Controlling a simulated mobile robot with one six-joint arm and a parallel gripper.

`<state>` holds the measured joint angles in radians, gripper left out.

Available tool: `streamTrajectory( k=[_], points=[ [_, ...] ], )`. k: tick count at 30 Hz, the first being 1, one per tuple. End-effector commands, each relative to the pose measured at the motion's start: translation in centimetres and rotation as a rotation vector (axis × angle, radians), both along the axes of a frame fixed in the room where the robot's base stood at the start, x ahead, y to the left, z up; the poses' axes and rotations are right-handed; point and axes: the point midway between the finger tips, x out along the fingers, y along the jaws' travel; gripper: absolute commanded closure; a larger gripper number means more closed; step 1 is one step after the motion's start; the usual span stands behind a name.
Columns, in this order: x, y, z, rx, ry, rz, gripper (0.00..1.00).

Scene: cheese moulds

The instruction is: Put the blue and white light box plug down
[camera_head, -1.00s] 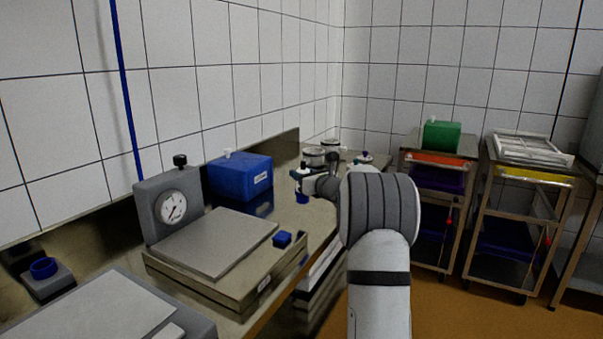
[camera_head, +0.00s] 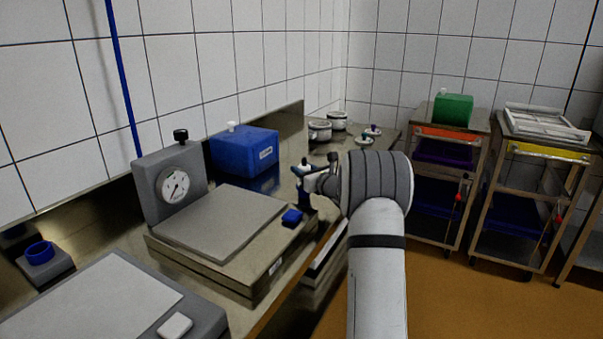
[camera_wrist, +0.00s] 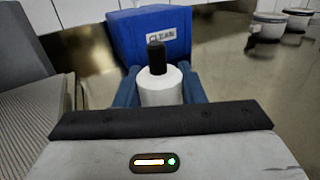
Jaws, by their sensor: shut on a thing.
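My gripper (camera_head: 304,190) is over the counter, just right of the blue box. In the wrist view its two blue fingers are closed on a white cylinder with a black knob on top, the plug (camera_wrist: 160,88). The plug stands upright between the fingers. In the head view the plug's pale top (camera_head: 302,170) and dark knob show above the fingers, with blue below. Its underside is hidden, so I cannot tell whether it touches the counter.
The blue box (camera_head: 244,152) marked CLEAN stands behind. A dial scale (camera_head: 220,222) is left, with a small blue block (camera_head: 292,216) at its edge. White pots (camera_head: 320,131) and knobbed discs (camera_head: 364,141) stand farther back. Two trolleys (camera_head: 450,132) are right.

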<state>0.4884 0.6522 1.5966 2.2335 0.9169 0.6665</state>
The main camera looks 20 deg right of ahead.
Motion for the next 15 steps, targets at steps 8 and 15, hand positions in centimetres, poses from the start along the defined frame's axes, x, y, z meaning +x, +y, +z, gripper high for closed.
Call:
streamTrajectory(
  k=[8,15],
  points=[
    [0.02,0.04,-0.32,0.000,-0.003,0.000,0.91],
    [0.03,0.07,-0.53,-0.001,-0.002,0.001,0.54]
  ],
)
